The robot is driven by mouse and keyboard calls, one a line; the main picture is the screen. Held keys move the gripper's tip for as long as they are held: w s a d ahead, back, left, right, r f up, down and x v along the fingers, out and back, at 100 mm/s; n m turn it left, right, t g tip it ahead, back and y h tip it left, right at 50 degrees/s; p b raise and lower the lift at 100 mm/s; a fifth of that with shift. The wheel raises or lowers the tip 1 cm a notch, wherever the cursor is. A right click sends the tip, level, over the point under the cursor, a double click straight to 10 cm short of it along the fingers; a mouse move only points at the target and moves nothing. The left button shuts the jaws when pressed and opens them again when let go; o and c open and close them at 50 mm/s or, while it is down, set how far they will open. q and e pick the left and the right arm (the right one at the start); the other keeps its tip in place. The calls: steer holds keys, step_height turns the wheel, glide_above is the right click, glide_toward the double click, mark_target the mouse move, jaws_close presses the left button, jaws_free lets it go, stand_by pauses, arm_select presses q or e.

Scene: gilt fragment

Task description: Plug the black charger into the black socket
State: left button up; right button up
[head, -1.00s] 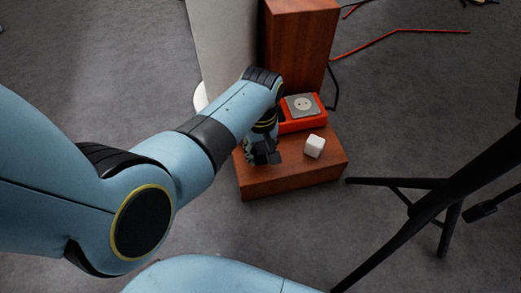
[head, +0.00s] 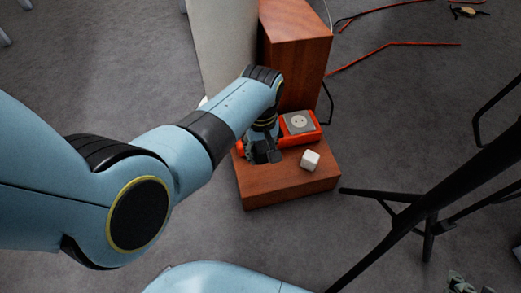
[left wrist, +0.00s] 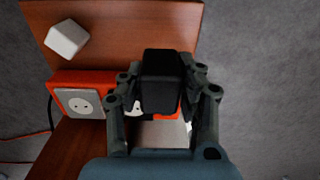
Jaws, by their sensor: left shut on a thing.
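My left gripper (head: 262,151) is over the wooden step (head: 290,186) in the head view. In the left wrist view the left gripper (left wrist: 162,92) is shut on the black charger (left wrist: 162,68), a dark block between its fingers. An orange-red socket box (head: 315,136) lies below and beside the gripper. Its visible socket has a pale grey face (head: 298,122), also seen in the left wrist view (left wrist: 80,102). The charger and fingers cover the other part of the box, so I cannot make out a black socket or whether the charger touches it.
A white cube (head: 310,160) sits on the step, right of the gripper. A tall wooden block (head: 297,55) and a pale panel (head: 225,45) stand behind. Black thin legs (head: 400,215) stand at right. A grey part at the lower right edge may be my right gripper.

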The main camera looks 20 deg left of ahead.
arm_select(q)
step_height(320, 180, up, 4)
steer(key=p, duration=0.2)
steer(key=shift+w+f+p, duration=0.1)
steer(key=shift+f+p, duration=0.05)
steer(key=shift+p, duration=0.15)
steer(key=shift+r+p, duration=0.5)
steer(key=shift+r, duration=0.05)
arm_select(e)
step_height(320, 180, up, 5)
steer(key=s+g, duration=0.3)
steer(key=g, duration=0.1)
arm_select(q)
step_height(320, 180, up, 8)
steer(key=p, duration=0.8)
step_height(320, 180, up, 4)
steer(key=p, duration=0.3)
glide_above(261, 145)
steer(key=shift+r+p, duration=0.3)
arm_select(e)
steer(key=s+d+f+g, duration=0.1)
steer(key=s+d+f, duration=0.2)
steer(key=s+f, duration=0.6)
steer(key=s+d+f+g+h, duration=0.1)
steer(key=s+d+f, duration=0.3)
steer(key=s+f, duration=0.4)
steer(key=shift+s+d+f+g, duration=0.15)
steer(key=shift+s+f+g, duration=0.2)
steer(key=shift+f, duration=1.4)
